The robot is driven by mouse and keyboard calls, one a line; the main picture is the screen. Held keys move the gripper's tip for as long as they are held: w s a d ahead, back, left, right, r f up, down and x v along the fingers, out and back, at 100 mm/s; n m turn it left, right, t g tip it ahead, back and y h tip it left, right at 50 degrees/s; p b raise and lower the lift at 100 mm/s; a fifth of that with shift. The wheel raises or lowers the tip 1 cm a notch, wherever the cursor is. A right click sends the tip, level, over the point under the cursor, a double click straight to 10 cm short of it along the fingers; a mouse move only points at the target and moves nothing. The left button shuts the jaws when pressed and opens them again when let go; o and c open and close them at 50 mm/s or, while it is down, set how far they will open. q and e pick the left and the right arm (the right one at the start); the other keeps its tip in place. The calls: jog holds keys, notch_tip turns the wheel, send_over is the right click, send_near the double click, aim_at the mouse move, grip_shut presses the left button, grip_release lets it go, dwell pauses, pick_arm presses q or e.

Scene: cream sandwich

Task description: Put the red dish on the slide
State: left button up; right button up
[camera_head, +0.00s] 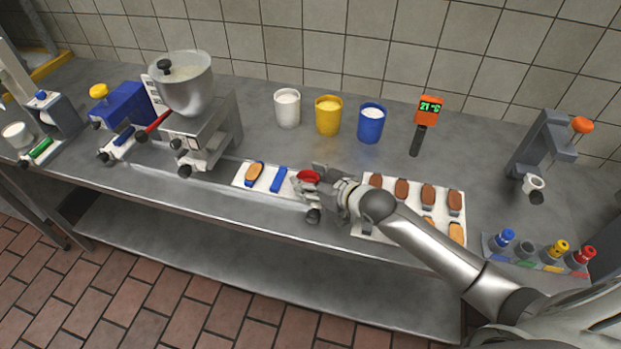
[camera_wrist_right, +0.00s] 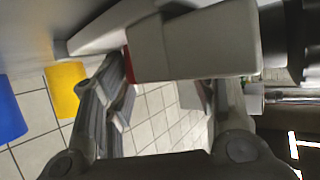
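The red dish (camera_head: 308,176) is at the fingertips of my right gripper (camera_head: 322,184) in the head view, near the front edge of the bench. In the right wrist view the gripper (camera_wrist_right: 165,90) has its fingers apart. A red edge (camera_wrist_right: 128,68) shows beside the left-hand finger; the rest is hidden behind a pale block (camera_wrist_right: 195,45). I cannot tell whether the fingers grip the dish. A small grey part with a dark knob (camera_head: 313,215) sits just below the dish and may be the slide. My left gripper is not in view.
A white board (camera_head: 240,181) with a biscuit and a blue piece lies left of the dish. A tray of biscuits (camera_head: 463,205) lies under my right arm. White, yellow and blue cups (camera_head: 371,124) stand behind. A mixer (camera_head: 183,85) stands left. The middle bench is mostly clear.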

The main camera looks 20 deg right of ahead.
jog(key=shift+o, duration=1.3)
jog(key=shift+r, duration=0.2)
jog(key=v, duration=1.2)
jog(key=shift+b, duration=0.45)
